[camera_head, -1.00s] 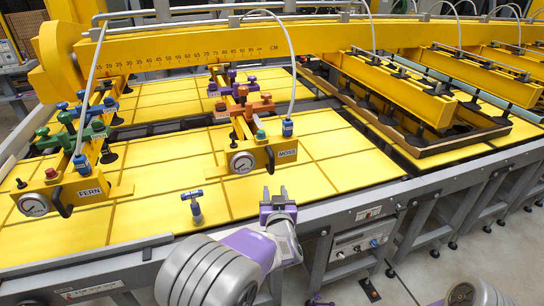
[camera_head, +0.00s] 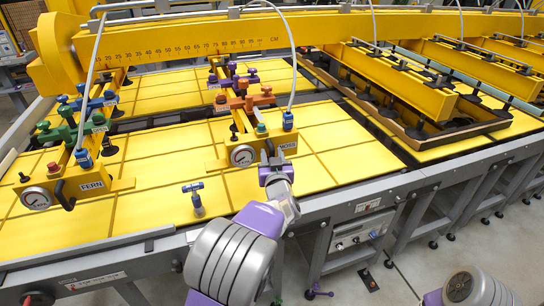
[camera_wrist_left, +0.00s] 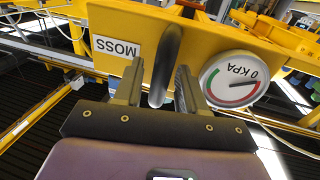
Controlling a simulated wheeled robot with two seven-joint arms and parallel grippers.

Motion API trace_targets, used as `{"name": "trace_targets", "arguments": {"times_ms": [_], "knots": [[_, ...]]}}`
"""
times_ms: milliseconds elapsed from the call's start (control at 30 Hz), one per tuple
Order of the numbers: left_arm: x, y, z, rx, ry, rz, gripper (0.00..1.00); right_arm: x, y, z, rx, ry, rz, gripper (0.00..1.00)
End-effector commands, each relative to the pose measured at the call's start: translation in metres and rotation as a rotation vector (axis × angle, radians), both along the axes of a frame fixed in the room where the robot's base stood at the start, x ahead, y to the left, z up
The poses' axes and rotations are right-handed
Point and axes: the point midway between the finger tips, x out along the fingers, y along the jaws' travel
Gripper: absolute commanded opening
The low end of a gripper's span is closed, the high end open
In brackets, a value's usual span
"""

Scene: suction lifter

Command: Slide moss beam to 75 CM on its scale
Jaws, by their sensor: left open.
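The moss beam (camera_head: 222,163) is a yellow beam under the long yellow rail, with a white MOSS label (camera_head: 288,146) and a round gauge (camera_head: 242,155) on its near end plate. The scale (camera_head: 190,54) runs along the rail; the beam's exact reading is too small to tell. My left gripper (camera_head: 273,163) is at the end plate, between gauge and label. In the left wrist view its open fingers (camera_wrist_left: 158,78) stand on either side of the beam's black handle (camera_wrist_left: 168,48), with a gap visible. My right gripper is out of view.
The FERN beam (camera_head: 110,184) stands to the left, with green and blue valves. A blue-handled valve (camera_head: 194,195) stands on the yellow sheet in front. A framed tray (camera_head: 440,148) and more yellow beams lie to the right. Hoses arch over the beams.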

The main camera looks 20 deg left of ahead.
Motion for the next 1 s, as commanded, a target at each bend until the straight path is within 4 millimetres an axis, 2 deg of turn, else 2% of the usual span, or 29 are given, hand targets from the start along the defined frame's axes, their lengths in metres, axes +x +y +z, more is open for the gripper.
{"name": "trace_targets", "arguments": {"times_ms": [67,100,300,367,1000], "knots": [[-0.0001,-0.0002,-0.0001,0.0,0.0,0.0,0.41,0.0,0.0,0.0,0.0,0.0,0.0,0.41],[-0.0001,-0.0002,-0.0001,0.0,0.0,0.0,0.37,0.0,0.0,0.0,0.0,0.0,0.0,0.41],[-0.0003,-0.0002,0.0,0.0,0.0,0.0,0.07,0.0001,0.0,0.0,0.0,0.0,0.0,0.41],[-0.0003,-0.0002,0.0,0.0,0.0,0.0,0.0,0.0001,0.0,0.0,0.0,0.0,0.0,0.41],[-0.006,0.0083,-0.0008,-0.001,0.002,0.001,0.0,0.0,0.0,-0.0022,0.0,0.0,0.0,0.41]]}}
